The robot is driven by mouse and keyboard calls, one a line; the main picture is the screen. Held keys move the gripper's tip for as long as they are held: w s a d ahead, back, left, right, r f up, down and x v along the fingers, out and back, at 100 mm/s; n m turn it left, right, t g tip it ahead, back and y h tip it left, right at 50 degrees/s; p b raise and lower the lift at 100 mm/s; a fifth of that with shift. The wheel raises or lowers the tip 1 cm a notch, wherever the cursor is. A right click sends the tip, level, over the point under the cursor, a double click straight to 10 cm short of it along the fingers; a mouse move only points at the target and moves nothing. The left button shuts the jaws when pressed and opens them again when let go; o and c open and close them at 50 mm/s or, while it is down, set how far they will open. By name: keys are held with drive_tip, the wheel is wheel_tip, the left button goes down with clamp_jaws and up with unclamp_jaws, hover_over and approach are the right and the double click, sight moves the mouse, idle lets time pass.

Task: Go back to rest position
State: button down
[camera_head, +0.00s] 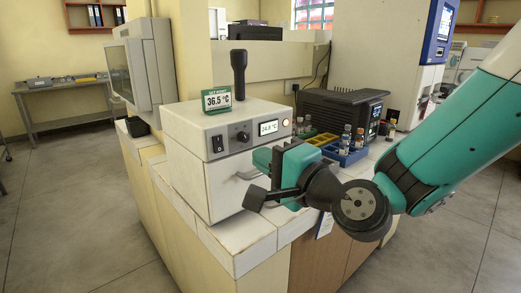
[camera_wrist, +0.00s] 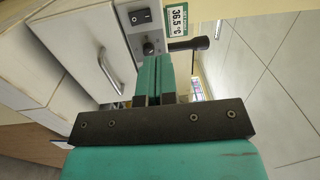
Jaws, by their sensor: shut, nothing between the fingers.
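My gripper (camera_head: 263,158) is in front of the white incubator (camera_head: 190,160) in the head view, apart from anything I can make out as held. In the wrist view my gripper (camera_wrist: 160,62) shows two teal fingers pressed together, with nothing between them. The incubator has a black switch, a knob and a lit display (camera_head: 268,127) that seems to read 24.8 °C. Its front door looks shut, and the door handle (camera_wrist: 110,73) shows in the wrist view. In the head view my gripper partly hides the front.
A green-framed sign (camera_head: 217,99) reading 36.5 °C and a black upright handle (camera_head: 238,73) stand on the incubator. Racks of small bottles (camera_head: 345,150) and a black device (camera_head: 340,110) sit to the right on the counter. Grey floor (camera_head: 80,200) is open at left.

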drive_tip(key=s+d+f+n+g+h+p, duration=0.1)
drive_tip(key=s+d+n+g+h, duration=0.1)
drive_tip(key=s+d+n+g, duration=0.2)
drive_tip(key=s+d+n+g+h+p, duration=0.1)
drive_tip(key=s+d+n+g+h, duration=0.2)
drive_tip(key=s+n, duration=0.4)
drive_tip(key=s+d+f+n+g+h+p, duration=0.1)
drive_tip(key=s+d+n+g+h, duration=0.2)
drive_tip(key=s, duration=0.7)
drive_tip(key=d+n+g, duration=0.2)
drive_tip(key=d+g, duration=0.1)
drive_tip(key=g, duration=0.1)
drive_tip(key=shift+f, duration=0.35)
